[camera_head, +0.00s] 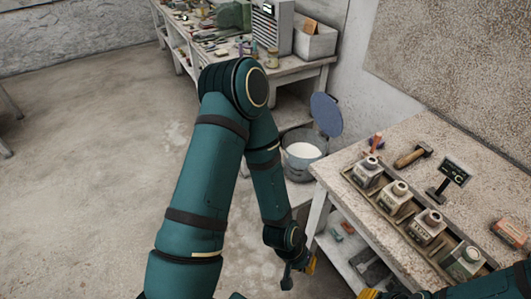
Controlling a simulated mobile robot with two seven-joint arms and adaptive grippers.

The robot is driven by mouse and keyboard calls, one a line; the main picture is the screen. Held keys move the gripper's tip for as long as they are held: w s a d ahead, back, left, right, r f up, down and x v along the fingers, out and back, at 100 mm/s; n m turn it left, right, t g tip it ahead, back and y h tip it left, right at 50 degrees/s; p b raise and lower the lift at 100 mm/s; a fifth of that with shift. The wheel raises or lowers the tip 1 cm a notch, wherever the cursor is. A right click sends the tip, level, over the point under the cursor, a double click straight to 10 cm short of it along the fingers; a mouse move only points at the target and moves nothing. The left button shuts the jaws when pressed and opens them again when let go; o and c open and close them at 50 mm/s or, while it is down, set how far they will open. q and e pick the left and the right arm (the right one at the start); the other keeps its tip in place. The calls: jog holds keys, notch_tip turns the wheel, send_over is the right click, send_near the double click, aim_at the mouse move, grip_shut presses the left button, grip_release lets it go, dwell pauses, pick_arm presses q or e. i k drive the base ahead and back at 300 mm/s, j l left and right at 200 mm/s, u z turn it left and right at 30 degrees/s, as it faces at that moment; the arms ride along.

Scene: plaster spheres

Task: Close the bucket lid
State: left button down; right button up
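My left arm crosses in front of the bucket's left side. My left gripper (298,273) hangs low beside the right table's front leg, well below and apart from the bucket; its finger opening is unclear. My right gripper (371,293) is at the bottom edge, mostly cut off, far from the bucket.
The right table (342,184) holds a wooden tray of several bottles (397,199), a hammer (412,155) and a small black sign (454,173). A cluttered workbench (300,68) stands behind the bucket. The floor at left is clear.

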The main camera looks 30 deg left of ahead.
aim_at(326, 114)
jog(key=u, duration=0.75)
jog(key=i+j, duration=0.85)
jog(key=i+z, duration=0.05)
